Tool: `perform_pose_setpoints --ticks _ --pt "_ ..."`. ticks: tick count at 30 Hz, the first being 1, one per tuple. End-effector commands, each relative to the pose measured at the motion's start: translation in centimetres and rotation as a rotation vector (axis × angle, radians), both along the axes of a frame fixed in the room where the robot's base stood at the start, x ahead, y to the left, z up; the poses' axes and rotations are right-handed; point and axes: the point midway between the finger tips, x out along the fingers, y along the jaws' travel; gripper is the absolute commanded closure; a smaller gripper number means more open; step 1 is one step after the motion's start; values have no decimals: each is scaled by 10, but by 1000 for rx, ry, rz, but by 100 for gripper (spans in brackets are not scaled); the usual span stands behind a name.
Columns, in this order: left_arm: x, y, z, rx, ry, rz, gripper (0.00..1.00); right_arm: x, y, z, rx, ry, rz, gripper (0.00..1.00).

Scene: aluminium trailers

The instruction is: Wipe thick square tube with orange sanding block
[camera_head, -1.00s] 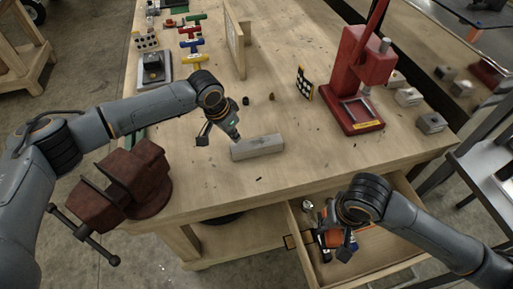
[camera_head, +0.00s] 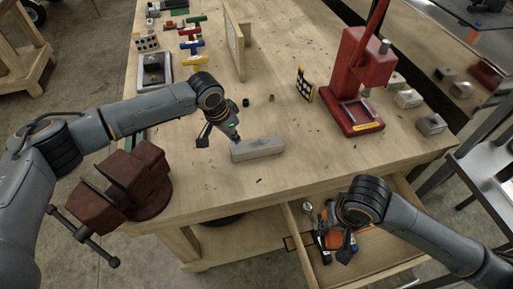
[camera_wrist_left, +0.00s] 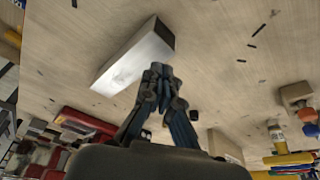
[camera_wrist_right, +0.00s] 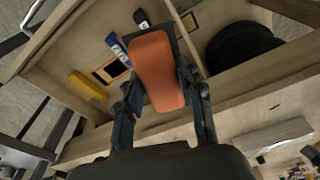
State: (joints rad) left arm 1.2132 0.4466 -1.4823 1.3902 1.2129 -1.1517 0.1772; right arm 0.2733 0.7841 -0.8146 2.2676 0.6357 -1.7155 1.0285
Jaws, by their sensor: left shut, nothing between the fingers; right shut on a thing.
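The thick square tube (camera_head: 257,148) is a pale grey bar lying on the workbench near its front edge. It also shows in the left wrist view (camera_wrist_left: 133,58), with a dark end face. My left gripper (camera_head: 236,138) is shut and empty, close to the tube's left end; I cannot tell whether it touches. My right gripper (camera_head: 340,246) is low, at the open drawer in front of the bench. It is shut on the orange sanding block (camera_wrist_right: 157,72), which shows between its fingers in the right wrist view. The fingers partly hide the block's sides.
A dark red vise (camera_head: 130,185) stands at the bench's front left corner. A red press (camera_head: 358,80) stands at the right. The open drawer (camera_head: 385,245) holds a blue item (camera_wrist_right: 117,47) and a yellow item (camera_wrist_right: 88,87). The bench right of the tube is mostly clear.

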Motion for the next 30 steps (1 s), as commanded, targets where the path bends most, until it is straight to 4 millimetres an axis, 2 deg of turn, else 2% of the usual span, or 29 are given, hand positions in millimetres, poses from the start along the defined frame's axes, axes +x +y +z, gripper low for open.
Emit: perform_pose_setpoints --ticks 23,30 --pt "0 0 -12 0 0 0 100 0 0 -5 0 -1 0 88" --pt "0 0 -4 0 0 0 100 0 0 3 0 -1 0 88"
